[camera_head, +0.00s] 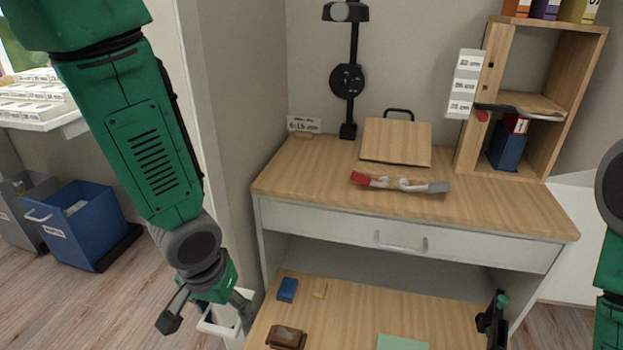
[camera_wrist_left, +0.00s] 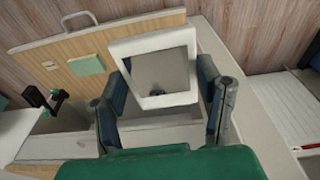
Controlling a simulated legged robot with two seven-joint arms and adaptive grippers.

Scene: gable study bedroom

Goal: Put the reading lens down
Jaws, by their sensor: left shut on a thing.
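The reading lens (camera_wrist_left: 152,42) is a white rectangular frame around a grey pane in the left wrist view. My left gripper (camera_wrist_left: 163,108) is shut on it, with one dark finger at each side of the frame. In the head view my left gripper (camera_head: 207,310) hangs left of the lower wooden board, and the lens's white frame (camera_head: 211,328) shows partly behind the fingers. From these views I cannot tell whether the lens touches anything below.
The lower wooden board (camera_head: 345,310) carries a blue block (camera_head: 288,290), a brown item (camera_head: 286,337) and a green pad (camera_head: 402,342). The desk top (camera_head: 300,180) above holds a red-and-grey-ended handle piece (camera_head: 400,184).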

